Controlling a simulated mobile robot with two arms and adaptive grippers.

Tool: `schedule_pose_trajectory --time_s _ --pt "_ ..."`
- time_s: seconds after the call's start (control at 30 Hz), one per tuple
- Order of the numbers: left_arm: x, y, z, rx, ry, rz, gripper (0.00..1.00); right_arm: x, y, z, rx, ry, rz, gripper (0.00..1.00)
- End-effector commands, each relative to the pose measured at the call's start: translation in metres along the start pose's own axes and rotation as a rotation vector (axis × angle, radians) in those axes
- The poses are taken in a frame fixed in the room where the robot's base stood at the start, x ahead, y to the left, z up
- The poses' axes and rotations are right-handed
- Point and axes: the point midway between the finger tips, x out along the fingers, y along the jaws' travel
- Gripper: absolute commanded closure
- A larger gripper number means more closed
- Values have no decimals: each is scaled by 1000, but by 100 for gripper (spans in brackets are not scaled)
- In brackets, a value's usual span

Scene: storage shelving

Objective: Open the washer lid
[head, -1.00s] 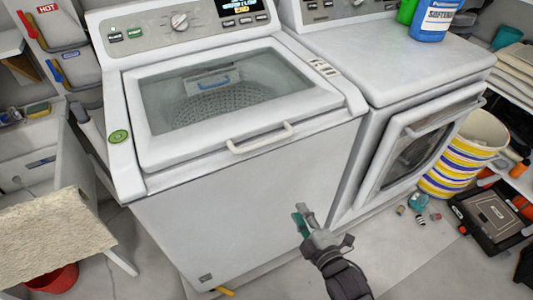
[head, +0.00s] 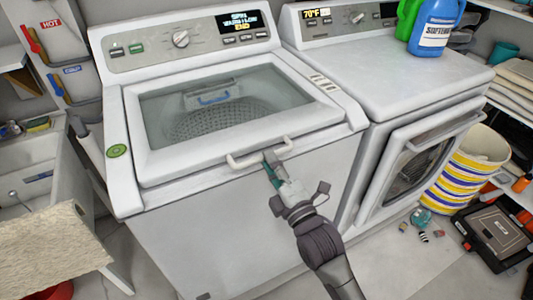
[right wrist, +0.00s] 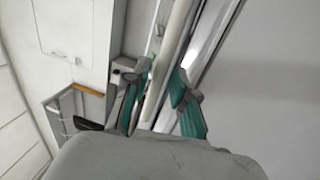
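The white top-loading washer (head: 235,225) stands in the middle of the head view. Its lid (head: 190,155), a white frame around a glass pane, lies shut, with the drum showing through. A pale bar handle (head: 242,163) runs along the lid's front edge. My right gripper (head: 271,166) is at the right part of this handle, its teal-padded fingertips close to the bar. In the right wrist view, the two fingers of my right gripper (right wrist: 157,90) are apart on either side of a pale bar; contact is unclear. My left gripper is not in view.
A front-loading machine (head: 425,75) stands close on the right, with a blue softener bottle (head: 435,30) on top. A beige-topped surface (head: 50,250) and a sink (head: 35,175) are at left. A striped basket (head: 465,170) and a black case (head: 492,230) are at right.

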Motion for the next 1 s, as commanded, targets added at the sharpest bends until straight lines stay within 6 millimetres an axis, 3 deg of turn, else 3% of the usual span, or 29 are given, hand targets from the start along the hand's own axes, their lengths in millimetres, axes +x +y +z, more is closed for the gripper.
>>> schedule_pose_trajectory --time_s 0.2,0.53,0.7,1.0 --pt "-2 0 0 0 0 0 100 21 0 0 1 0 0 74" --pt "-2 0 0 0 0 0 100 24 -1 0 0 -1 -1 74" --pt "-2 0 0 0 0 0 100 24 -1 0 0 -1 -1 100" --pt "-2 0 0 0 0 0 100 23 -1 0 0 -1 -2 100"
